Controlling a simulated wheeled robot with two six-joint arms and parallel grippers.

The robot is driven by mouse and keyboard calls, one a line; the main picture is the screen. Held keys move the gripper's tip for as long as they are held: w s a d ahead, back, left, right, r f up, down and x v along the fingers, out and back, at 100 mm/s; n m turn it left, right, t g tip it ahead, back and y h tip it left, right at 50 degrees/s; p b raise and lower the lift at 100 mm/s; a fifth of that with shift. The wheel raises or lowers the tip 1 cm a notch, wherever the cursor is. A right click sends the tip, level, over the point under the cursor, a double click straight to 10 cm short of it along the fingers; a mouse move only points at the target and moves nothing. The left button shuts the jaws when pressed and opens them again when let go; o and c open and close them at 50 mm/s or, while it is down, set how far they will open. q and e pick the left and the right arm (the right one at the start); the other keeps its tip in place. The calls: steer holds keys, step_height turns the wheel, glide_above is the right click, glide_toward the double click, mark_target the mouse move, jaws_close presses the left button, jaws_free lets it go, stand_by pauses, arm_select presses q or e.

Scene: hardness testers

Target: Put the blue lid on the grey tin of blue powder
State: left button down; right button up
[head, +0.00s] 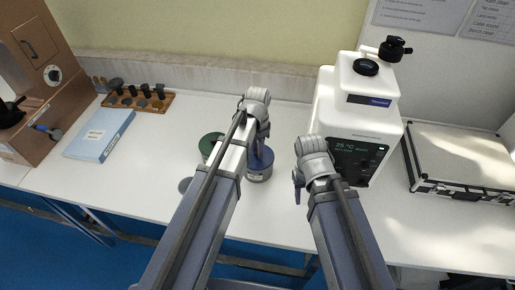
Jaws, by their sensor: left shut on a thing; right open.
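The grey tin (260,177) stands on the white table, partly behind my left arm. The blue lid (264,160) shows at the tin's top; I cannot tell whether it is seated or held just above. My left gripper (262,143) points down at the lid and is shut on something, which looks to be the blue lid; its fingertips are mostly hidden. My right gripper (298,188) is open and empty, right of the tin and in front of the white tester. The blue powder is not visible.
A green-topped tin (209,144) stands just left of the grey tin, partly behind my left arm. The white tester (355,125) stands at right, a silver case (462,160) beyond it. A blue book (100,134) and wooden rack (138,101) are at left. The table's front is mostly clear.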

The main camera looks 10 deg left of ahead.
arm_select(q)
steer(key=c, duration=0.5)
jaws_free()
step_height(320, 180, up, 8)
steer(key=p, duration=0.8)
steer(key=shift+f, duration=0.1)
steer(key=shift+s+d, duration=0.1)
steer(key=shift+s, duration=0.15)
steer(key=s+d+n, duration=0.1)
steer(key=s+d, duration=0.1)
steer(key=s, duration=0.3)
steer(key=s+d+n, duration=0.1)
steer(key=s+n, duration=0.1)
steer(key=s, duration=0.3)
steer(key=s+d+n+y, duration=0.1)
steer(key=s+d+n, duration=0.1)
steer(key=s, duration=0.3)
steer(key=shift+s+d, duration=0.15)
steer(key=shift+d, duration=0.2)
